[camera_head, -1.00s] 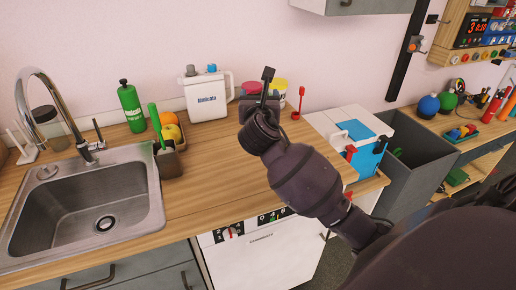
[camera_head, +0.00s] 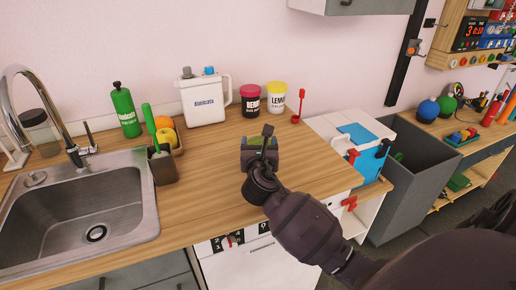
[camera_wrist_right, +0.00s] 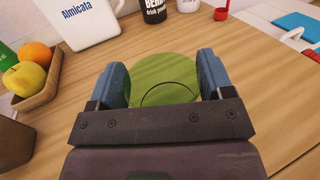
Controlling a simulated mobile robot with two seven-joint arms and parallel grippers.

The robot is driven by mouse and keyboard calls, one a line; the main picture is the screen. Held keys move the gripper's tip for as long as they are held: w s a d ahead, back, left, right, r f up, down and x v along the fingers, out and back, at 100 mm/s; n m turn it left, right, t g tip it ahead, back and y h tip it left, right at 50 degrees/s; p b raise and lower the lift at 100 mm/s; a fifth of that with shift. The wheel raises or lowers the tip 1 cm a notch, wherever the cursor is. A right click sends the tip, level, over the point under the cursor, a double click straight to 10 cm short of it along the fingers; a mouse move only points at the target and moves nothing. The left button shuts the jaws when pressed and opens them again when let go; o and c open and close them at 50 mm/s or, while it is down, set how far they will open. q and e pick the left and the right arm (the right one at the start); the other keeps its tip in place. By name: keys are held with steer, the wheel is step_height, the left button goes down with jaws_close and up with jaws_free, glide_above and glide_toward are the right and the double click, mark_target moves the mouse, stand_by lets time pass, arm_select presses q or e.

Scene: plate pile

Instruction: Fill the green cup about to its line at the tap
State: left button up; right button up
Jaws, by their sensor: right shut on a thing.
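My right gripper (camera_head: 260,152) is over the wooden counter, to the right of the sink. It is shut on the green cup (camera_wrist_right: 170,70), which sits between the two blue-grey finger pads in the right wrist view. A thin dark curve shows on the cup; most of the cup's lower part is hidden by the gripper. I cannot tell whether the cup touches the counter. The curved chrome tap (camera_head: 60,118) stands behind the steel sink (camera_head: 133,178) at the left in the head view. No water stream shows. My left gripper is not in view.
A white jug (camera_head: 204,100) and two lidded tubs (camera_head: 250,101) stand at the wall. The counter's front middle (camera_head: 205,205) is clear.

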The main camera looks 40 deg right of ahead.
steer(key=shift+f, duration=0.45)
steer(key=shift+r, duration=0.15)
steer(key=o, duration=0.9)
